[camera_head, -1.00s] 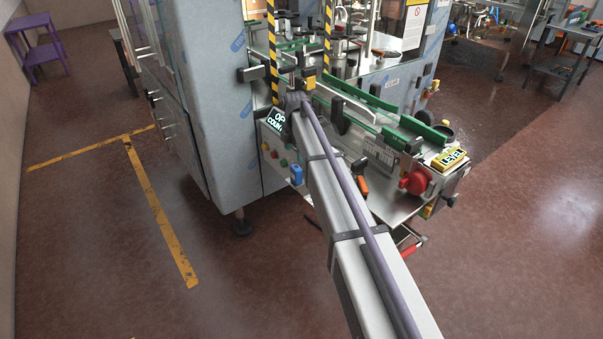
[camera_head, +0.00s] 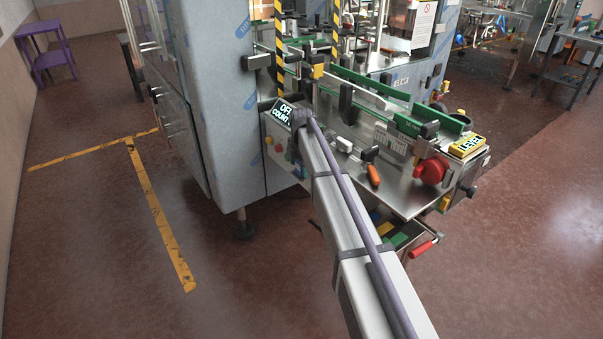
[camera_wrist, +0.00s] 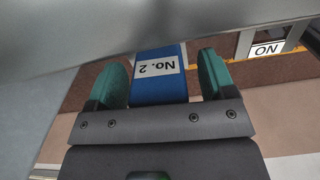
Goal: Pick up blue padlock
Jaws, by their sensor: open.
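The blue padlock (camera_wrist: 158,88) shows in the wrist view as a blue block with a white "No. 2" label, which appears upside down. My gripper (camera_wrist: 162,65) is open, with one green finger on each side of the padlock. Narrow gaps seem to show beside it, and I cannot tell whether either finger touches it. Its upper end runs up to a grey metal surface, and its shackle is not visible. In the head view my arm reaches to the machine's front, and I cannot make out the fingers or the padlock there.
A display panel (camera_head: 283,112) is close beside my arm's far end.

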